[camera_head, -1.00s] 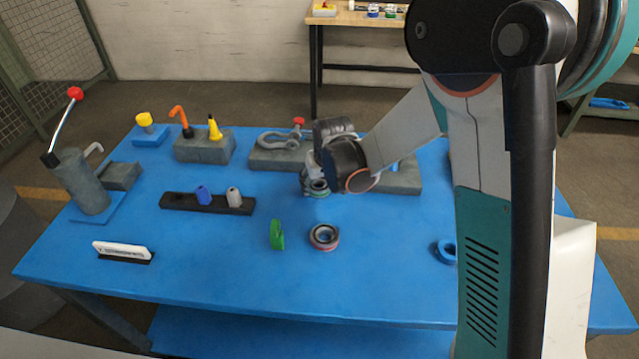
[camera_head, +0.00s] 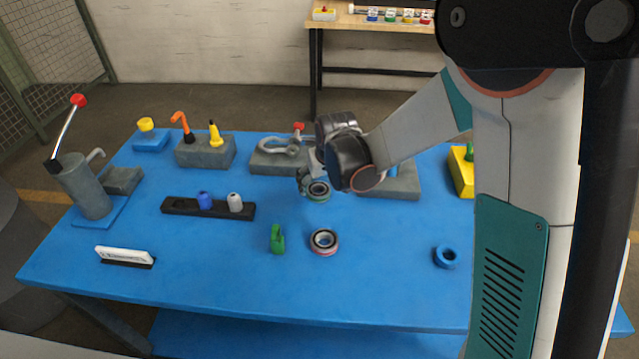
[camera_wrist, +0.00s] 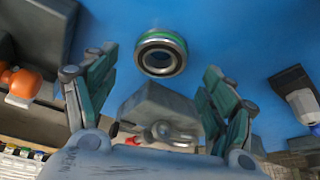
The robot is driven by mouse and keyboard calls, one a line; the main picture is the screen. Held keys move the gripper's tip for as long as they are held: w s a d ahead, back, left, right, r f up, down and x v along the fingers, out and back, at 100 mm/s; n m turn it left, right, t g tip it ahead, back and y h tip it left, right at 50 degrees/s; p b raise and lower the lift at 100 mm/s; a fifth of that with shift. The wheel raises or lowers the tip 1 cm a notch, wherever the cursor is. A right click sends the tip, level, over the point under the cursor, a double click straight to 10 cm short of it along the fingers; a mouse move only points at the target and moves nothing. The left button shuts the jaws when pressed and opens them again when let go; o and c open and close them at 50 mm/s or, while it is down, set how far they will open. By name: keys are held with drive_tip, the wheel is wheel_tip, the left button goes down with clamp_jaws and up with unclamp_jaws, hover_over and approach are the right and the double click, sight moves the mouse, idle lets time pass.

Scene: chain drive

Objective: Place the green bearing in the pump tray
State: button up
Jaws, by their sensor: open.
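The green bearing (camera_head: 318,191), a metal ring with a green band, lies flat on the blue table just below my gripper (camera_head: 304,181). In the wrist view the green bearing (camera_wrist: 161,35) is ahead, between the spread fingertips of my gripper (camera_wrist: 160,63). The fingers are open, with nothing between them that I can see held. No tray is clearly marked as the pump tray. A grey hand pump (camera_head: 84,185) with a red-knobbed lever stands on a flat blue base (camera_head: 112,212) at the table's left.
A pink-banded bearing (camera_head: 324,241), an upright green part (camera_head: 277,239) and a blue ring (camera_head: 446,257) lie nearer the front. A black holder (camera_head: 220,208) carries blue and grey pieces. Grey blocks (camera_head: 268,162) stand behind. A yellow container (camera_head: 461,178) is at right.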

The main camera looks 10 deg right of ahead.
drive_tip(key=p+v, duration=0.2)
drive_tip(key=v, duration=0.6)
